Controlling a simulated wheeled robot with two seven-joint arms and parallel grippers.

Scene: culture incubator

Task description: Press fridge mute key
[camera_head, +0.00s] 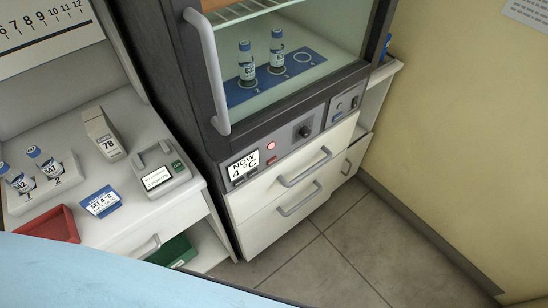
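The dark fridge (180,84) stands in the middle, its glass door closed, with a long grey handle (208,75). Its lower front panel carries a display (243,167) reading "NOW 4 °C". Right of the display are a round red lamp (270,146) that looks lit and a small red key-like part (271,160) below it. A black knob (304,131) and a small plate with controls (346,103) sit further right. The labels are too small to read, so I cannot tell which part is the mute key. Neither gripper is in view.
White drawers (285,192) are below the panel. The left bench holds a vial rack (70,172), a box marked 70 (104,133), a grey device (160,174), a blue-edged card (101,202) and a red tray (52,224). Tiled floor (345,250) in front is clear.

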